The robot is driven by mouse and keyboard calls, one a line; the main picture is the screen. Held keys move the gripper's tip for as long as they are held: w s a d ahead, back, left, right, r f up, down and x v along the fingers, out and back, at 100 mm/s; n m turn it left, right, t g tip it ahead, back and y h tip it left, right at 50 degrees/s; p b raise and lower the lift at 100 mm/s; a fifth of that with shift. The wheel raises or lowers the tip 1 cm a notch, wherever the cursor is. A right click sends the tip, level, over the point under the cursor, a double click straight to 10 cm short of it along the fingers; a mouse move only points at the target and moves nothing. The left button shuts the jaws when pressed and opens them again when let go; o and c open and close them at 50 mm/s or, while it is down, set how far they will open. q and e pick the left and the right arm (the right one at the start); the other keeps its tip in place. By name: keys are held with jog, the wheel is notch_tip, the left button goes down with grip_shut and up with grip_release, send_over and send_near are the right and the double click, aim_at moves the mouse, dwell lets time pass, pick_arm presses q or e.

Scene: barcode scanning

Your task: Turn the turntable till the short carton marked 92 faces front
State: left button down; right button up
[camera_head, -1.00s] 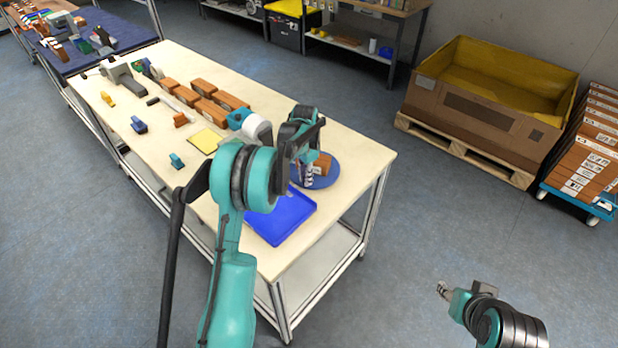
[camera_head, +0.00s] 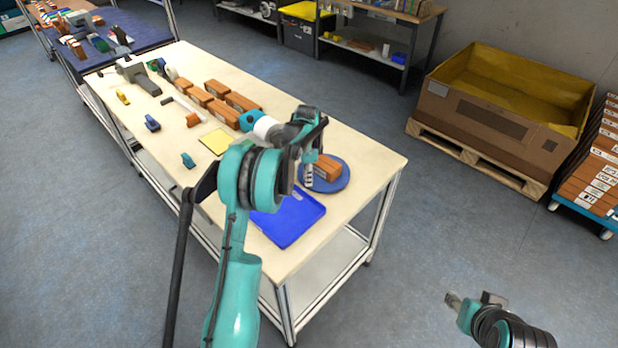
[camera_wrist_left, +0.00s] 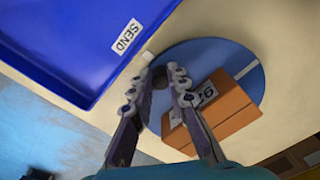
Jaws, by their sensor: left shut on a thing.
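The blue round turntable (camera_head: 338,182) lies near the table's right end; it also shows in the left wrist view (camera_wrist_left: 247,95). A brown carton (camera_head: 328,166) stands on it. In the left wrist view the carton (camera_wrist_left: 228,112) has a white label with dark digits, tilted and partly hidden by a finger. My left gripper (camera_head: 308,182) is at the turntable's near left rim, beside the carton. In the left wrist view its fingers (camera_wrist_left: 160,75) are closed around a small dark knob (camera_wrist_left: 160,82) at the turntable's edge. My right gripper (camera_head: 453,301) is over the floor, away from the table.
A blue tray (camera_head: 290,222) marked SEND lies just in front of the turntable. A yellow pad (camera_head: 217,141), several brown cartons (camera_head: 222,110) and a white-and-blue device (camera_head: 262,126) lie farther left. A large open box on a pallet (camera_head: 490,125) stands right, beyond clear floor.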

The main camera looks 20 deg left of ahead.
dwell(0.5)
pick_arm(q)
jog(key=c, duration=1.5)
grip_release()
jog(key=shift+o, duration=0.2)
notch_tip(320, 180, up, 12)
